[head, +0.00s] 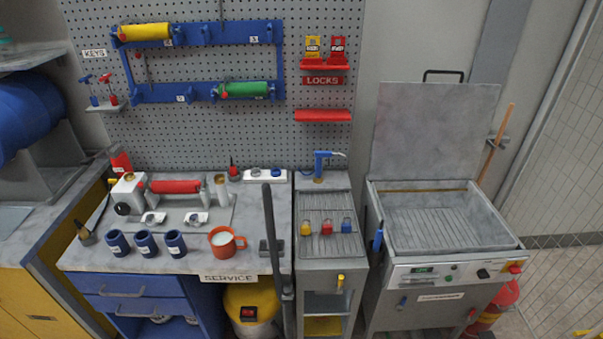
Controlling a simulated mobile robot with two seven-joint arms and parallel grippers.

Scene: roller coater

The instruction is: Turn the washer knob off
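The washer (432,285) stands at the right, a grey metal basin machine with its lid (436,130) raised. Its front panel has a small green display (422,270) at the left. A black washer knob (483,273) sits toward the right of the panel; its pointer direction is too small to tell. A red part (515,267) is at the panel's right end. Neither of my grippers is in view, and nothing touches the knob.
A sink unit (327,260) with several coloured padlocks stands left of the washer. A dark upright bar (270,215) rises before the service bench (80,258). A red extinguisher (505,296) stands low beside the washer, near a mesh fence (570,180).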

